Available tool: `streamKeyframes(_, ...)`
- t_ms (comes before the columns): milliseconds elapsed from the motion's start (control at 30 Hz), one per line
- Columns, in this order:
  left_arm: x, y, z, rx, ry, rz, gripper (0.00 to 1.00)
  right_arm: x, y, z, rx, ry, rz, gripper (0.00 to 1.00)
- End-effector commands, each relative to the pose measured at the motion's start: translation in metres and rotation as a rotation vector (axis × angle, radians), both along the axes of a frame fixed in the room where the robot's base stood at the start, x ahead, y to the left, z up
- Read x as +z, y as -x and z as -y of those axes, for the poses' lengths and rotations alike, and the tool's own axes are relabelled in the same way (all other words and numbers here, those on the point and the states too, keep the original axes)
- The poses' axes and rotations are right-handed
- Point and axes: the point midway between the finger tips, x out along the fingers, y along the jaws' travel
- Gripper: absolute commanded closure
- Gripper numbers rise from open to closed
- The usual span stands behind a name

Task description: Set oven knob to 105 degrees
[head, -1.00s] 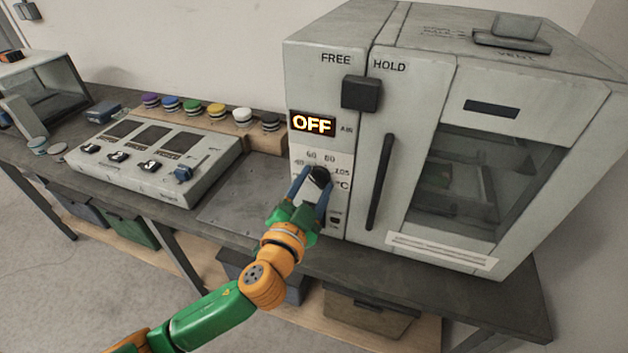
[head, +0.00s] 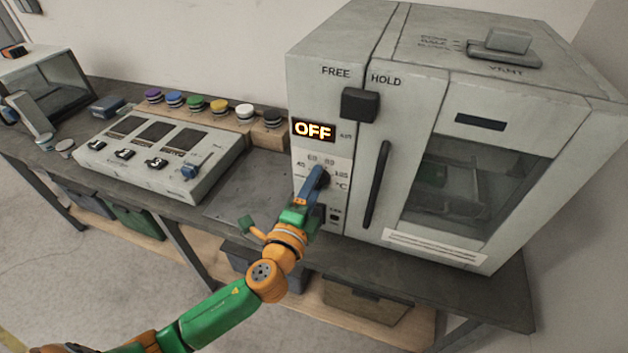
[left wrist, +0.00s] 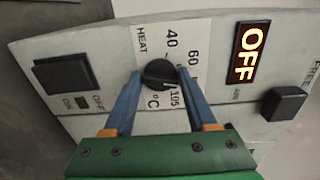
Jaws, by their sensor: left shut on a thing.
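The oven (head: 470,130) is a pale grey box on the bench with a lit OFF display (head: 314,131). Its black knob (left wrist: 160,74) sits on a white dial plate (left wrist: 180,40) marked 40, 60 and 105 in the left wrist view. My left gripper (head: 318,176) is shut on the knob, one blue finger on each side of it. In the head view the fingers hide most of the knob. I cannot tell exactly which mark the knob points at. My right gripper is not in view.
A black block (head: 360,105) sits below the FREE and HOLD labels, and a long black door handle (head: 377,185) is right of the knob. A black switch (left wrist: 62,74) with ON/OFF labels is near the dial. A control panel (head: 160,155) and several coloured buttons stand left.

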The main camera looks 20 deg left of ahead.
Motion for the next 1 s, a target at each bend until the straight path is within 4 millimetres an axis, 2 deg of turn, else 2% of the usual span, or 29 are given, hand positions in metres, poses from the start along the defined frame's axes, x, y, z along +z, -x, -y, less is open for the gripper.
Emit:
streamKeyframes(600, 0.001, 0.0, 0.001, -0.001, -0.57, 0.014, 0.99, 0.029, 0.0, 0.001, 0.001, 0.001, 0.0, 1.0)
streamKeyframes(1000, 0.0, 0.001, 0.001, -0.003, -0.832, 0.023, 0.99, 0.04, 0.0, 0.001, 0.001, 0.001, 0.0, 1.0)
